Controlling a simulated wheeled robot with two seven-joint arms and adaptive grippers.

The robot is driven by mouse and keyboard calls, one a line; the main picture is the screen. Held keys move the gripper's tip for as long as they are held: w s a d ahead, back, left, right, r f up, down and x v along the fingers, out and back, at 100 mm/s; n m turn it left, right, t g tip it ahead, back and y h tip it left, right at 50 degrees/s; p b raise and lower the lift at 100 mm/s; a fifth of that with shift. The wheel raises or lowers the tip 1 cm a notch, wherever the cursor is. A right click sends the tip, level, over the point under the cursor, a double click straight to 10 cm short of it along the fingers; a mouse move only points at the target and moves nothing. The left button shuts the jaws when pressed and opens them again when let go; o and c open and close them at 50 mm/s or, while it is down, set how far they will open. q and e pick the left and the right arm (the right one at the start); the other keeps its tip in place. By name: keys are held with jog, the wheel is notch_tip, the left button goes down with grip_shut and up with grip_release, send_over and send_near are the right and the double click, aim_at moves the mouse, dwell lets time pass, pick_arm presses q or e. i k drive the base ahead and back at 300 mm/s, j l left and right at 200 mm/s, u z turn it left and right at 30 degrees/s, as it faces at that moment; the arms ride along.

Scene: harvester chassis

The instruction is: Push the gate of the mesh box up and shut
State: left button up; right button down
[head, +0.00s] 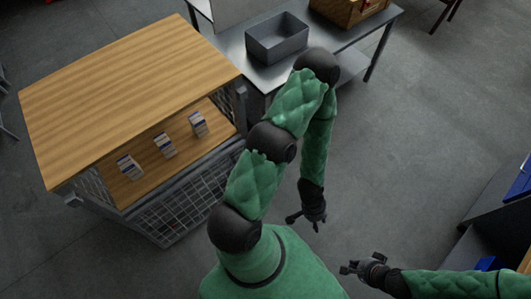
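The mesh box (224,158) stands at the left, with a wooden top (130,85) and dark metal mesh sides. Its front is open in the upper part, showing a wooden floor inside. The gate appears to be the mesh panel (185,208) hanging down below this opening; its lower right part is hidden behind my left arm. My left gripper (304,222) is to the right of the box, well apart from the gate, with spread fingers and nothing in them. My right gripper (360,264) is further right and lower, also apart from the box, open and empty.
Three small white and blue cartons (165,145) stand inside the box. Behind it is a metal table (345,48) with a grey bin (277,40) and a wooden crate (348,10). A dark shelf unit (500,215) stands at the right edge. The floor between is clear.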

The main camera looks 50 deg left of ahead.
aim_at(160, 241)
jog(key=i+u, duration=0.4)
jog(key=i, duration=0.15)
jog(key=i+u, duration=0.35)
jog(key=i, duration=0.25)
jog(key=i+l+u, duration=0.4)
jog(key=i, duration=0.15)
jog(key=u, duration=3.75)
jog(key=l, duration=0.15)
